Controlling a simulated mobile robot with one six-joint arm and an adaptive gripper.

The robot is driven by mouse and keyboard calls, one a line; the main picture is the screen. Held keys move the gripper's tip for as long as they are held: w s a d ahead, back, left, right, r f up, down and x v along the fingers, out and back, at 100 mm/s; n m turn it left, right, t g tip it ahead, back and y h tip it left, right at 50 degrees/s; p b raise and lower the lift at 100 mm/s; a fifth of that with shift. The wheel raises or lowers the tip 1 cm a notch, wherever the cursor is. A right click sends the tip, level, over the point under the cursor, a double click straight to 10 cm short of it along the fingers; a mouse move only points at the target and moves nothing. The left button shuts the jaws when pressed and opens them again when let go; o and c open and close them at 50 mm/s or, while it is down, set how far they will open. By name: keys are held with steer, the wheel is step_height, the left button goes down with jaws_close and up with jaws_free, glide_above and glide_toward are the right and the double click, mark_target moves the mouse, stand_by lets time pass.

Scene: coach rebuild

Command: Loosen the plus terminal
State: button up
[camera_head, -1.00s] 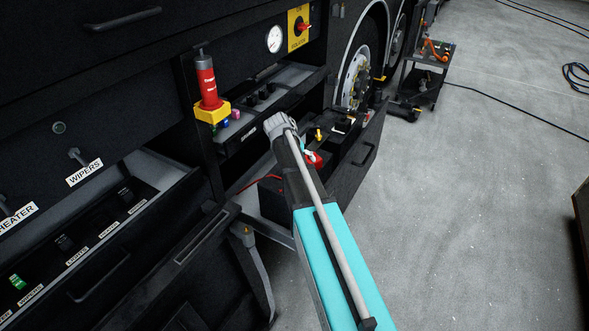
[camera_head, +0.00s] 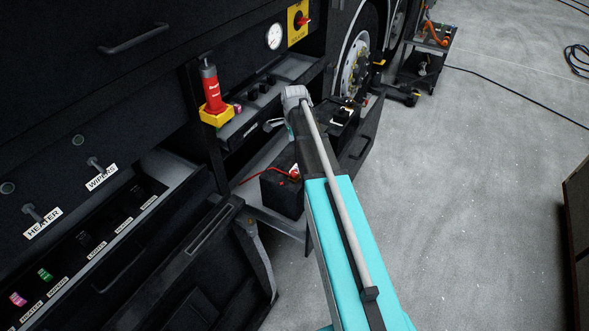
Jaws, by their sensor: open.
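A black battery (camera_head: 282,194) sits in the low open bay of the dark coach side. A red cable runs to a red terminal clamp (camera_head: 294,173) on top of it, the plus side by its colour. My arm reaches in from the lower right and covers part of the battery's right side. My gripper (camera_head: 273,124) shows only as a small grey part left of the arm's far end, above and behind the battery in the picture. It is open and apart from the red clamp; most of it is hidden by my arm.
A wheel (camera_head: 357,65) and a tool cart (camera_head: 425,60) are behind.

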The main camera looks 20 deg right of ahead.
mark_target(295, 172)
steer(key=shift+f, duration=0.2)
step_height(295, 172, down, 14)
steer(key=b, duration=1.3)
steer(key=shift+r+b, duration=0.25)
steer(key=shift+b, duration=0.15)
stand_by(0.3)
jaws_close()
